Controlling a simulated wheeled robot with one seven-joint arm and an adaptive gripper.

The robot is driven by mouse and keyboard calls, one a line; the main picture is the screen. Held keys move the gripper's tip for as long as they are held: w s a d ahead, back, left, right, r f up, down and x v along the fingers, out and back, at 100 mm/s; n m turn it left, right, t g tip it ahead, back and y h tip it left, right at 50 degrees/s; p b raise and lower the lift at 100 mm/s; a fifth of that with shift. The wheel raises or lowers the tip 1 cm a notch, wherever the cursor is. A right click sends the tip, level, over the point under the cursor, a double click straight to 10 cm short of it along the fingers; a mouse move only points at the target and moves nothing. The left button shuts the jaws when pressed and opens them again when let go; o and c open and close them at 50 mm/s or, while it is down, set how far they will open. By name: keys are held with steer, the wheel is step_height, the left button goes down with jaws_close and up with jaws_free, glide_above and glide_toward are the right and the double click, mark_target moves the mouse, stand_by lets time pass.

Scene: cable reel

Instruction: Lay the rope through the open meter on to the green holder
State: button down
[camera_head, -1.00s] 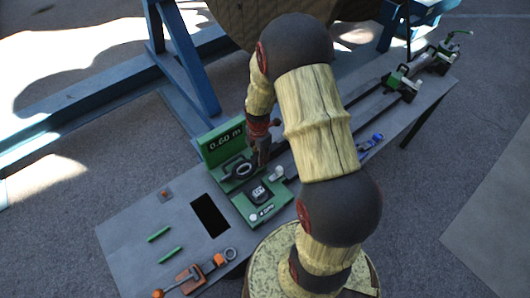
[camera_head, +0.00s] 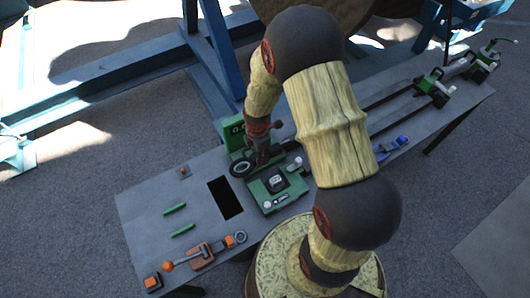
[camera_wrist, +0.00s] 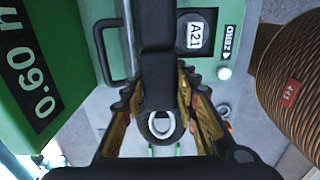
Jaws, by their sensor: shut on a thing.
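My gripper (camera_head: 262,158) is low over the green meter (camera_head: 268,196), beside its upright display, which it partly covers in the head view. In the wrist view my gripper (camera_wrist: 160,103) is shut on a dark strand that looks like the rope (camera_wrist: 157,40), with a pale loop (camera_wrist: 161,127) at its near end. I cannot tell whether the rope touches the meter. Two green rods (camera_head: 174,209) on the bench look like the green holder.
A dark rectangular opening (camera_head: 226,198) is in the bench (camera_head: 140,207) between meter and rods. An orange clamp-like tool (camera_head: 200,256) lies at the front edge. Green fittings on rails (camera_head: 435,86) and a blue tool (camera_head: 391,145) are to the right. A blue frame (camera_head: 212,62) stands behind.

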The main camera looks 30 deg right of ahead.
steer(key=a+b, duration=0.2)
steer(key=a, duration=3.4)
steer(key=shift+a+f+b, duration=0.1)
steer(key=shift+f+b, duration=4.8)
steer(key=shift+f, duration=3.05)
steer(key=c, duration=1.7)
jaws_free()
steer(key=o, duration=0.4)
steer(key=shift+c, duration=0.2)
steer(key=shift+o, duration=0.2)
steer(key=shift+s+f, duration=0.1)
steer(key=shift+s, duration=0.05)
